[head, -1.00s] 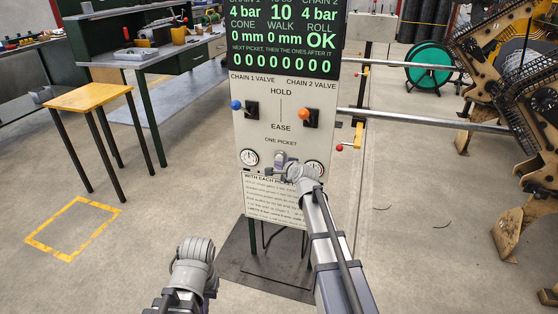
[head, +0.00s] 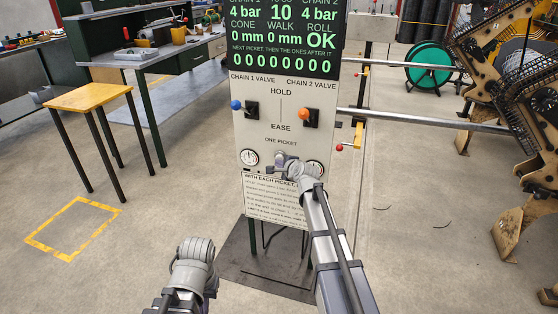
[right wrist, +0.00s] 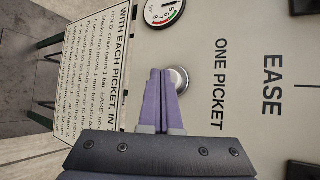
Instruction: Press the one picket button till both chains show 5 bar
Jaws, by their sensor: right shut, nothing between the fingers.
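The control panel (head: 246,140) stands upright ahead of me. Its dark screen (head: 283,48) reads 4 bar at left and 4 bar at right, with 10 between them.
A blue-knobbed valve lever (head: 236,105) and an orange-knobbed one (head: 303,113) sit above the button. Gauges (head: 249,157) flank it, with a printed notice (head: 262,198) below. Horizontal rails (head: 430,121) run right from the panel. A yellow-topped table (head: 88,97) stands left.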

